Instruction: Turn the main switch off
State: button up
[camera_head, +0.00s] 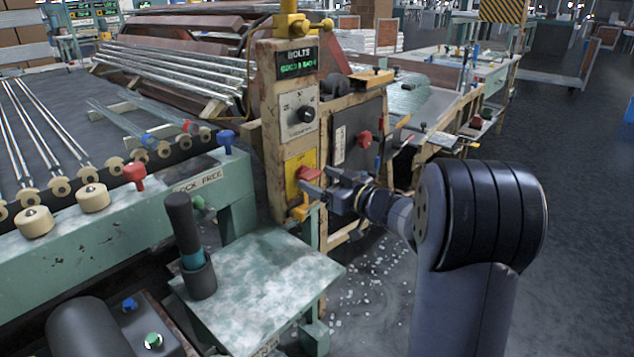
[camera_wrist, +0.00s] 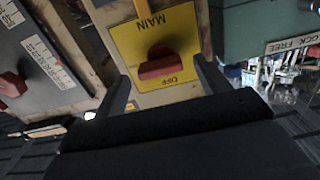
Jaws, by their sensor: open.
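My gripper (camera_head: 312,190) is at the plate, close to the handle. In the wrist view my gripper (camera_wrist: 160,85) is open, with one finger on each side of the handle. Whether a finger touches it, I cannot tell.
Above the switch are a black knob (camera_head: 306,114) and a display (camera_head: 297,61). A grey panel with another red handle (camera_head: 364,139) stands right of the post. A small green table (camera_head: 255,285) with a dark cylinder holder (camera_head: 199,278) is at front left.

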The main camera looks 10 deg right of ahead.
jog(key=shift+w+a, duration=0.45)
jog(key=shift+w, duration=0.15)
jog(key=shift+c, duration=0.4)
jog(key=c, duration=0.9)
